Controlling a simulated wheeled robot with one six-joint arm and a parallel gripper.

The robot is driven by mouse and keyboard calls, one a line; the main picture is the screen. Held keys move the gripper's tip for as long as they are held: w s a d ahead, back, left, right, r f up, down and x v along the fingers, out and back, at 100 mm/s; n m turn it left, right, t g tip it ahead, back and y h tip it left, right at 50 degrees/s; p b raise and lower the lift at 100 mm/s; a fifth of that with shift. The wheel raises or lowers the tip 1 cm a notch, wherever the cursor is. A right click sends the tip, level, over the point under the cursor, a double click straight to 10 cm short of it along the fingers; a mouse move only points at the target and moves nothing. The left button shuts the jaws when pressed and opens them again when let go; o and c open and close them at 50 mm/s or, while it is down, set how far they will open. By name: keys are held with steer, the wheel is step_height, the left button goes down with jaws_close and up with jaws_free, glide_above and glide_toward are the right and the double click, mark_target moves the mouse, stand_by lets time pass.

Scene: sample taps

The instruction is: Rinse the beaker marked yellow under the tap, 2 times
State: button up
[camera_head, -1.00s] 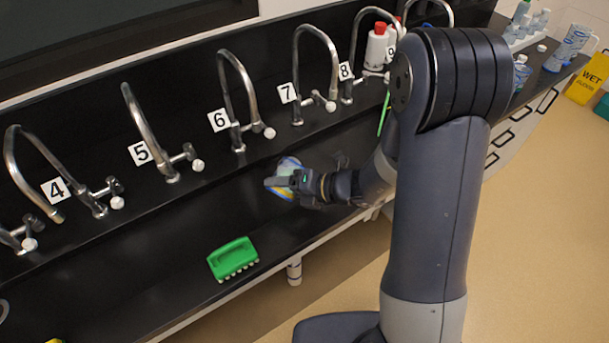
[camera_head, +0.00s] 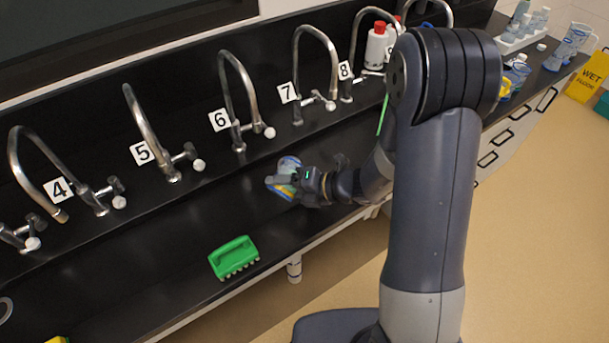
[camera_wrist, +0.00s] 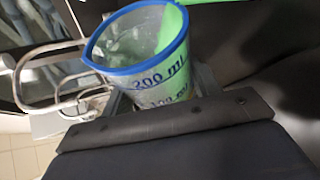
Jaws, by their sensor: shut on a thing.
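A clear beaker (camera_head: 288,165) with a blue rim is in my gripper (camera_head: 284,183), below and between taps 6 (camera_head: 226,80) and 7 (camera_head: 316,32) in the head view. A small yellowish patch shows low on it, partly hidden by the gripper. In the wrist view the beaker (camera_wrist: 150,62) has blue volume marks, and its open mouth shows. It is tilted in that picture. Something green (camera_wrist: 172,25) shows at its mouth; I cannot tell whether it is inside or behind. No running water is visible.
A green brush-like block (camera_head: 233,256) lies on the black bench at the front. Taps 4 (camera_head: 38,170) and 5 (camera_head: 146,125) stand to the left. Bottles (camera_head: 376,45) with red caps stand behind tap 8. Glassware (camera_head: 520,68) stands at the far right.

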stand_by(0.5)
steer(key=shift+w+d+f+m+g+y+p, duration=0.35)
steer(key=shift+w+m+y+p, duration=0.2)
steer(key=shift+m+p, duration=0.4)
stand_by(0.5)
steer(key=shift+w+d+r+m+g+y+p, duration=0.1)
steer(key=shift+w+r+m+g+y+p, duration=0.25)
steer(key=shift+p, duration=0.55)
steer(key=shift+d+r+m+y+p, duration=0.1)
steer(key=shift+r+m+p, duration=0.25)
steer(key=shift+p, duration=0.55)
